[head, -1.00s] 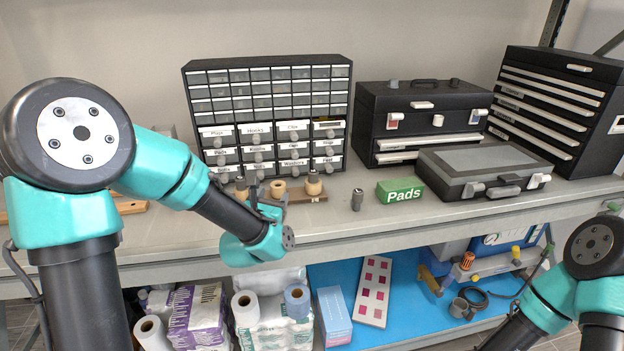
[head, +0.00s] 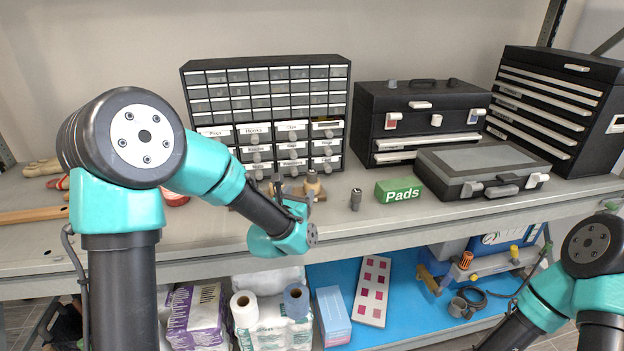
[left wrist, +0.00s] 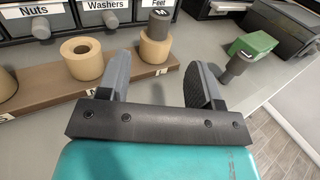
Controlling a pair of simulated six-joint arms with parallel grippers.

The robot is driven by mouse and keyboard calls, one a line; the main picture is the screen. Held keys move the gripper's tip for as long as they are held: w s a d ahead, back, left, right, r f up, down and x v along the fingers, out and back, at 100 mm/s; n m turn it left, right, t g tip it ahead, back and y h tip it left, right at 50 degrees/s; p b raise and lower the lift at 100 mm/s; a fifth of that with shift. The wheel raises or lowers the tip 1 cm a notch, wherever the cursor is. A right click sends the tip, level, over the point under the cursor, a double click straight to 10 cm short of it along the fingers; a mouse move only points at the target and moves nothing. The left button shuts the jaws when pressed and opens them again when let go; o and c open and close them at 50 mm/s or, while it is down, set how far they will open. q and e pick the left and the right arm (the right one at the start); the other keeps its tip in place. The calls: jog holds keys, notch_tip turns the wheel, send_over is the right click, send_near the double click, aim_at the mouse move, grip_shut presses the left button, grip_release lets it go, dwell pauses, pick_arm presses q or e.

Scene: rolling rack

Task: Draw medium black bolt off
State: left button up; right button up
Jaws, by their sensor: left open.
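The black bolt (left wrist: 159,20) stands upright in the right-hand wooden sleeve (left wrist: 155,47) on a brown wooden board (left wrist: 115,84); its top letter looks like M. In the head view its sleeve (head: 312,187) shows just beyond my left gripper (head: 292,190). My left gripper (left wrist: 160,82) is open and empty, its fingers pointing toward the sleeve, with the bolt beyond the gap and untouched. A second dark bolt (left wrist: 236,67) stands loose on the shelf to the right. A middle wooden sleeve (left wrist: 81,58) has an open hole. My right gripper is out of view.
Behind the board stands a labelled drawer cabinet (head: 265,121). A green Pads box (head: 399,190) and a flat grey case (head: 478,165) are on the right, with a black toolbox (head: 420,122) behind. The shelf's front edge is close below my left gripper.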

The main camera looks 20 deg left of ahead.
aim_at(310, 177)
pick_arm(q)
jog(key=w, duration=0.6)
jog(key=shift+w+d, duration=0.15)
jog(key=shift+w, duration=0.1)
jog(key=shift+w, duration=0.1)
jog(key=w, duration=0.5)
jog(key=shift+d+f, duration=0.1)
jog(key=shift+d, duration=0.1)
jog(key=shift+c, duration=0.2)
jog(key=c, duration=1)
